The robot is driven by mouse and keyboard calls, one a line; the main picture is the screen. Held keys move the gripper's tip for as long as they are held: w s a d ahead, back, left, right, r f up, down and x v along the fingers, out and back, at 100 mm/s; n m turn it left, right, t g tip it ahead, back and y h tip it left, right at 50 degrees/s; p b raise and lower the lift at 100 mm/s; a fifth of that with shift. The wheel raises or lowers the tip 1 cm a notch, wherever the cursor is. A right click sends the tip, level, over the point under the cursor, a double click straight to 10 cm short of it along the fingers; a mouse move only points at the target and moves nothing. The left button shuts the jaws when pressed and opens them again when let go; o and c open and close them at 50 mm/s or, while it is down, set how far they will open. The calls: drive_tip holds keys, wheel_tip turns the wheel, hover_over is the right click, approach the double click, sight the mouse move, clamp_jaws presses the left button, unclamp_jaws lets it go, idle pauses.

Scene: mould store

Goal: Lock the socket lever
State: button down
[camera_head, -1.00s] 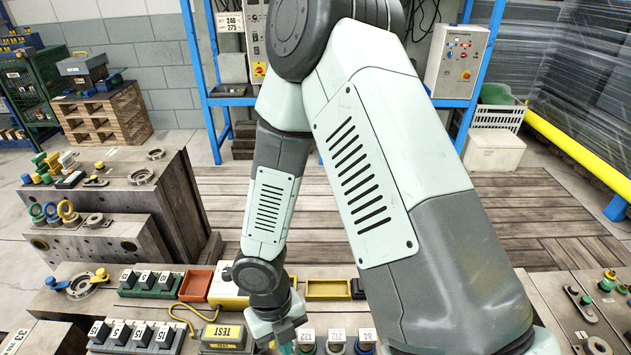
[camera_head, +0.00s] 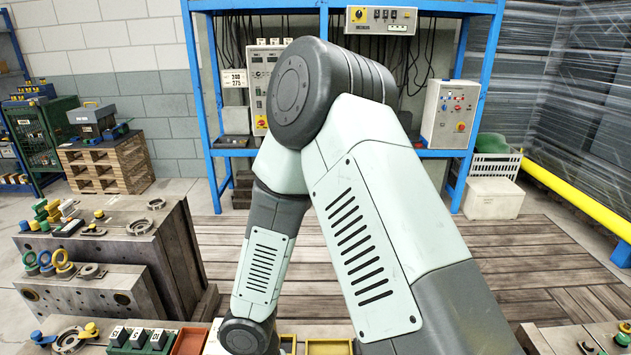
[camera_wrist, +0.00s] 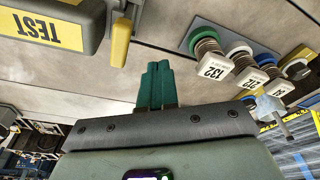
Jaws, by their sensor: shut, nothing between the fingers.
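In the wrist view, a dark block with a yellow TEST label (camera_wrist: 32,28) is at the upper left. A yellow lever-like bar (camera_wrist: 121,40) runs along its right side, and I take this to be the socket lever. Whether it is locked cannot be told. My gripper (camera_wrist: 155,68) has its teal fingers shut together, empty. The fingertips are below and right of the yellow bar in the picture, apart from it. In the head view, my gripper and the TEST block are below the frame.
In the wrist view, tagged fittings with green (camera_wrist: 203,30), blue (camera_wrist: 238,50) and white rings stand on a grey plate to the right. A metal fitting (camera_wrist: 270,108) is at the lower right. In the head view, steel mould blocks (camera_head: 100,245) stand at the left.

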drive_tip(key=shift+d+r, duration=0.2)
drive_tip(key=shift+d, duration=0.35)
wheel_tip(320, 180, up, 7)
idle(0.5)
drive_tip(key=shift+d, duration=0.1)
drive_tip(key=w+d+r+m+t+h, duration=0.1)
drive_tip(key=w+d+r+m+t, duration=0.15)
drive_tip(key=d+r+m, duration=0.55)
drive_tip(key=w+d+r+m+t+h, duration=0.1)
drive_tip(key=w+d+r+m, duration=0.25)
drive_tip(key=r+m, duration=0.75)
drive_tip(key=s+d+r+m+t+y, duration=0.1)
drive_tip(key=s+d+r+m+t, duration=0.1)
drive_tip(key=r+m, duration=0.4)
drive_tip(key=s+d+r+m+t+y, duration=0.2)
drive_tip(key=s+r+m, duration=0.4)
drive_tip(key=m, duration=1)
drive_tip(key=shift+s+d+r+m, duration=0.3)
drive_tip(key=shift+s+d, duration=0.3)
drive_tip(key=shift+d, duration=0.3)
